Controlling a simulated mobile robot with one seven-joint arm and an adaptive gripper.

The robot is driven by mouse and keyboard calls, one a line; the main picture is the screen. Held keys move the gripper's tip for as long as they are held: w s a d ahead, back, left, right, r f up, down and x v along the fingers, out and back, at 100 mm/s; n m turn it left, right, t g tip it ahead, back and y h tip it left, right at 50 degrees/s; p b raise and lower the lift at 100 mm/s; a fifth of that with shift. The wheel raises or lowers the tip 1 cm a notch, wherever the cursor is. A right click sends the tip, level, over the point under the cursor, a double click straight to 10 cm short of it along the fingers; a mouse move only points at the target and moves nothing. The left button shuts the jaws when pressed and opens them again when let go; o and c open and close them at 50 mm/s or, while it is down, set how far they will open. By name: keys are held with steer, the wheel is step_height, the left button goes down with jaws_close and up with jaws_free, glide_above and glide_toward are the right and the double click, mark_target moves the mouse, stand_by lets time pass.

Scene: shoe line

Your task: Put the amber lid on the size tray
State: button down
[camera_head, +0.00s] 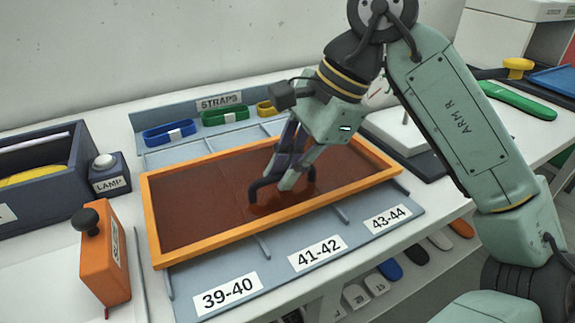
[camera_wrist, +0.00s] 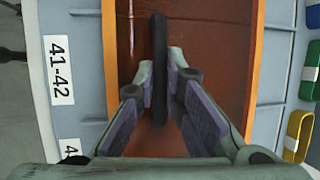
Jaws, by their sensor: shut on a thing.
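The amber lid (camera_head: 200,245) is a flat brown panel in an orange frame with a dark bar handle (camera_wrist: 159,60). It lies over the middle of the grey-blue size tray (camera_head: 270,275), looking roughly level. I cannot tell whether it rests fully on the tray or is slightly above it. The tray's front labels 39-40, 41-42 and 43-44 and its back strap row stay uncovered. The compartments under the lid are hidden. My gripper (camera_head: 278,185) is shut on the lid's handle; in the wrist view its fingers stand on both sides of the bar.
Blue, green and yellow straps (camera_head: 170,132) lie in the tray's back row. At left stand an orange block with a black knob (camera_head: 105,255) and a dark LAMP box (camera_head: 108,176). A white and dark device (camera_head: 405,135) stands right of the tray, behind my arm.

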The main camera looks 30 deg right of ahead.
steer(key=shift+f, duration=0.1)
steer(key=c, duration=1.6)
jaws_free()
steer(key=v, duration=1.2)
